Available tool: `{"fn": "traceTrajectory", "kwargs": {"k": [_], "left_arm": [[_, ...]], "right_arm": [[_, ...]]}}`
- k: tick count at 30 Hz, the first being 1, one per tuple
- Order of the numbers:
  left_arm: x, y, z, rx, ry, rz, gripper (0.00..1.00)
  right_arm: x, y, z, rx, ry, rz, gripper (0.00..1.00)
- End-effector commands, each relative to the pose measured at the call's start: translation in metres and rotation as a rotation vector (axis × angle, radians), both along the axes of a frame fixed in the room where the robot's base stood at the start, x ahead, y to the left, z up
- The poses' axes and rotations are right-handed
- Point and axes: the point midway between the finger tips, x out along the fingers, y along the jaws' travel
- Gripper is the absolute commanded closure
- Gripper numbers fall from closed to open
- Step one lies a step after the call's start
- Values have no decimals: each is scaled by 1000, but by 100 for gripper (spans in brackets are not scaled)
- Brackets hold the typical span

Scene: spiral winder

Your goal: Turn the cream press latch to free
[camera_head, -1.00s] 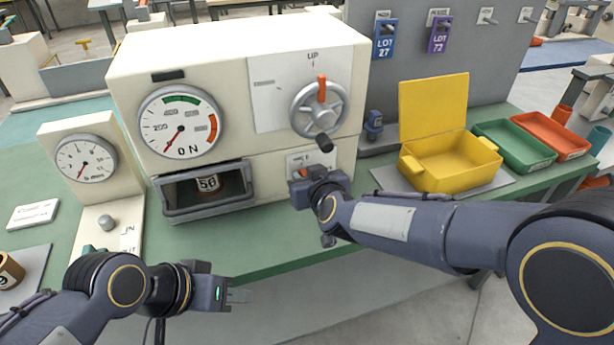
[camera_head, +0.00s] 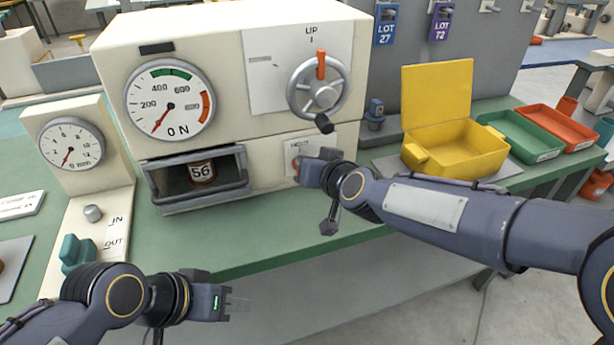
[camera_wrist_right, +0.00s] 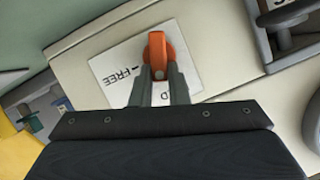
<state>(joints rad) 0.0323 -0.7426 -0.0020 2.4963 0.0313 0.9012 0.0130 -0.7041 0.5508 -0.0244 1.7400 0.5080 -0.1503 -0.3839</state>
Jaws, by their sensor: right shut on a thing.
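The cream press (camera_head: 235,55) stands on the green bench. Its latch is an orange lever (camera_wrist_right: 157,46) on a white label plate (camera_wrist_right: 108,88), low on the press front. In the right wrist view the word FREE and its tick lie left of the lever; another word is partly hidden by the fingers. My right gripper (camera_wrist_right: 160,84) is shut on the latch, one finger on each side. In the head view my right gripper (camera_head: 304,168) covers part of the latch. My left gripper (camera_head: 240,304) hangs empty before the bench edge; its finger gap is unclear.
A grey handwheel (camera_head: 318,84) with a dark knob sits just above the latch. The yellow box (camera_head: 450,148) stands right, behind my right arm. The bench front (camera_head: 260,248) is clear.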

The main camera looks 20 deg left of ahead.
Motion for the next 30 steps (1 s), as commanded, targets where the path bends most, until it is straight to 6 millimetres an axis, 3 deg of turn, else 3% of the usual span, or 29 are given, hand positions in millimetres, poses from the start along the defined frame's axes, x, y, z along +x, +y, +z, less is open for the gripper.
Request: {"fn": "traceTrajectory", "kwargs": {"k": [1, 3, 21, 30], "left_arm": [[0, 0, -20, 0, 0, 0, 64], [0, 0, -34, 0, 0, 0, 64], [0, 0, -157, 0, 0, 0, 64], [0, 0, -207, 0, 0, 0, 64]], "right_arm": [[2, -3, -10, 41, 21, -4, 100], [3, -4, -11, 96, 60, -4, 100], [8, -12, -22, 567, 381, -1, 100], [9, -14, -26, 789, 532, 0, 100]]}}
